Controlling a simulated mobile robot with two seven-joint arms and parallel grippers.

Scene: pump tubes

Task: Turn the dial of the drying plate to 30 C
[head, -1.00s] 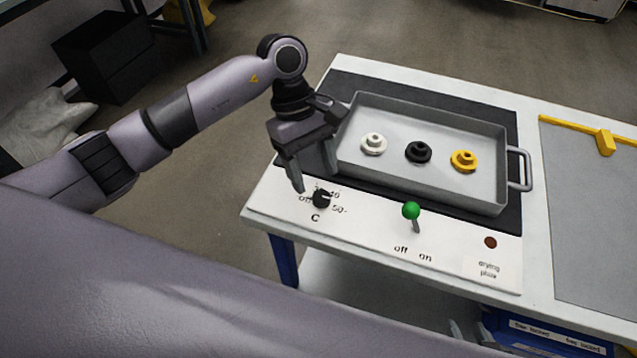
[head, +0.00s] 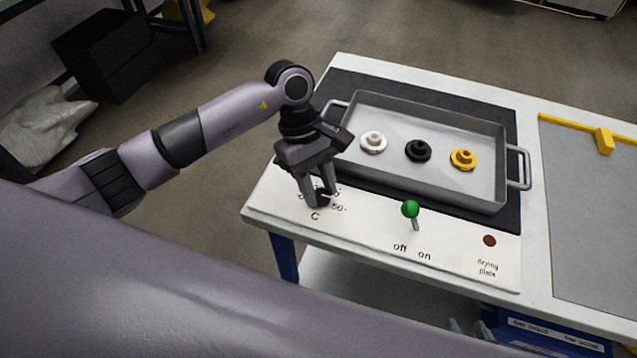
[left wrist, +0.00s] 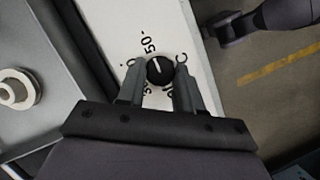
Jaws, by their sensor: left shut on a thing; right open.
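The black dial (head: 322,200) sits at the left front of the drying plate's white panel (head: 365,229). In the left wrist view the dial (left wrist: 160,70) shows a white pointer line, with "50" and "C" printed around it. Other scale marks are partly hidden by the fingers, so I cannot tell which mark the pointer meets. My left gripper (head: 321,196) reaches down from above and is shut on the dial, one finger on each side. It also shows in the left wrist view (left wrist: 158,82). My right gripper is not in view.
A grey tray (head: 430,187) with white, black and yellow parts stands on the dark plate (head: 511,215) behind the dial. A green-knobbed lever (head: 410,209) stands right of the dial, above "off" and "on". A dark red lamp (head: 489,241) is further right.

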